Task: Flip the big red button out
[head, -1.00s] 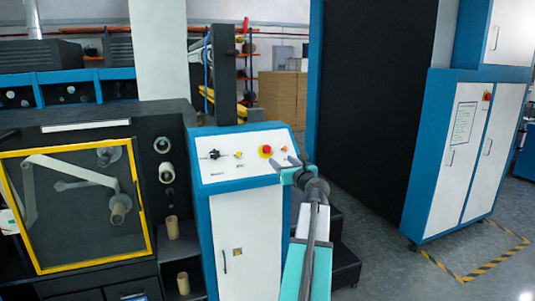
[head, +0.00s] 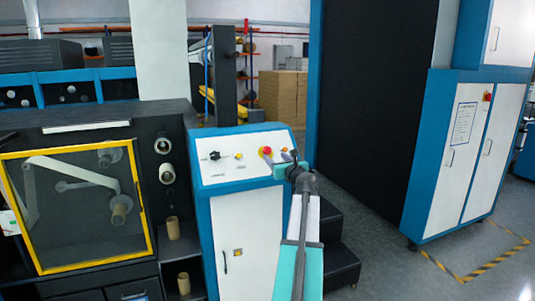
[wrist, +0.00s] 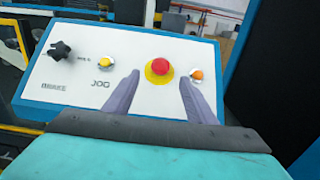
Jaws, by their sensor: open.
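The big red button (wrist: 160,67) sits on a yellow round base on the sloped white control panel (wrist: 60,85). In the head view the red button (head: 265,151) is at the panel's right part, just left of my gripper. My gripper (wrist: 159,80) is open and empty. In the wrist view its two grey fingers point up the panel, one on each side of the button's lower edge. I cannot tell how far the fingertips are from the panel. My gripper also shows in the head view (head: 282,157).
A black knob (wrist: 60,51) and a yellow button (wrist: 106,63) are left of the red button. An orange button (wrist: 195,75) is close to the right finger. A blue and white cabinet (head: 243,215) carries the panel. A dark machine with a yellow-framed window (head: 145,215) stands left.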

